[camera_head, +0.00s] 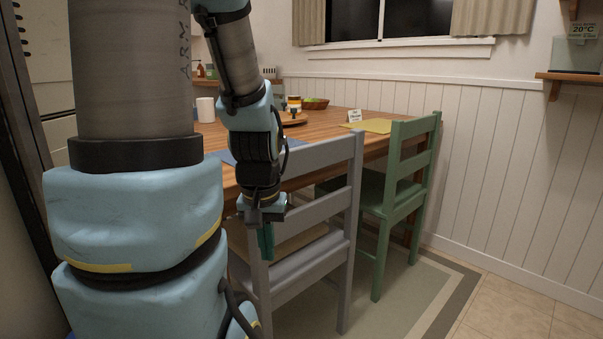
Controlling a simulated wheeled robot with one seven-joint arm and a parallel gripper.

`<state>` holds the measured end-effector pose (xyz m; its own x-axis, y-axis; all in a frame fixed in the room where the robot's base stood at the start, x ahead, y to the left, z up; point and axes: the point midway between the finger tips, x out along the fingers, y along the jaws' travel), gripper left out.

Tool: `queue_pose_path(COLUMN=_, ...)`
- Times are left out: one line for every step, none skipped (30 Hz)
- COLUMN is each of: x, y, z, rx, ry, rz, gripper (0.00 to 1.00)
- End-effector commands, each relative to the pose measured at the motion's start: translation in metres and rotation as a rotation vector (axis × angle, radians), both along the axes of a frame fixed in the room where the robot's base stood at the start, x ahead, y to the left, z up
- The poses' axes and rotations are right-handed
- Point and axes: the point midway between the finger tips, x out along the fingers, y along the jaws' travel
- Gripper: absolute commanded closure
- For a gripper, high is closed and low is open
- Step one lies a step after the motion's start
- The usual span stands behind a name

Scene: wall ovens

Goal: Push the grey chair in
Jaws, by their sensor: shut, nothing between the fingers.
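The grey chair (311,263) stands in the middle of the view with its back towards me. Its seat faces the wooden table (335,129), and its back rises a little above the table top's height. My gripper (266,243) points down at the left side of the chair's back, its teal fingers closed together and empty. It overlaps the left part of the chair back in the picture; I cannot tell whether it touches it. My arm hides the chair's left edge and part of the table.
A green chair (402,183) stands right of the grey chair. A rug (401,291) lies under both. Tiled floor at right is free.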

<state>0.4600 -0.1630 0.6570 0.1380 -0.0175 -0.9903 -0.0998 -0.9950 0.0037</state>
Motion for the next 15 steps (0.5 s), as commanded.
queue_pose_path(x=0.000, y=0.000, z=0.033, rx=0.000, ry=0.000, rz=0.000, gripper=1.00)
queue_pose_path(x=0.000, y=0.000, z=0.043, rx=0.000, ry=0.000, rz=0.000, gripper=1.00)
queue_pose_path(x=0.000, y=0.000, z=0.056, rx=0.000, ry=0.000, rz=0.000, gripper=1.00)
queue_pose_path(x=0.000, y=0.000, z=0.066, rx=0.000, ry=0.000, rz=0.000, gripper=1.00)
queue_pose_path(x=0.000, y=0.000, z=0.076, rx=0.000, ry=0.000, rz=0.000, gripper=1.00)
queue_pose_path(x=0.000, y=0.000, z=0.088, rx=0.000, ry=0.000, rz=0.000, gripper=1.00)
queue_pose_path(x=0.000, y=0.000, z=0.098, rx=0.000, ry=0.000, rz=0.000, gripper=1.00)
queue_pose_path(x=0.000, y=0.000, z=0.107, rx=0.000, ry=0.000, rz=0.000, gripper=1.00)
queue_pose_path(x=0.000, y=0.000, z=0.120, rx=0.000, ry=0.000, rz=0.000, gripper=1.00)
queue_pose_path(x=0.000, y=0.000, z=0.130, rx=0.000, ry=0.000, rz=0.000, gripper=1.00)
queue_pose_path(x=0.000, y=0.000, z=0.139, rx=0.000, ry=0.000, rz=0.000, gripper=1.00)
queue_pose_path(x=0.000, y=0.000, z=0.152, rx=0.000, ry=0.000, rz=0.000, gripper=1.00)
queue_pose_path(x=0.000, y=0.000, z=0.161, rx=0.000, ry=0.000, rz=0.000, gripper=1.00)
queue_pose_path(x=0.000, y=0.000, z=0.171, rx=0.000, ry=0.000, rz=0.000, gripper=1.00)
queue_pose_path(x=0.000, y=0.000, z=0.184, rx=0.000, ry=0.000, rz=0.000, gripper=1.00)
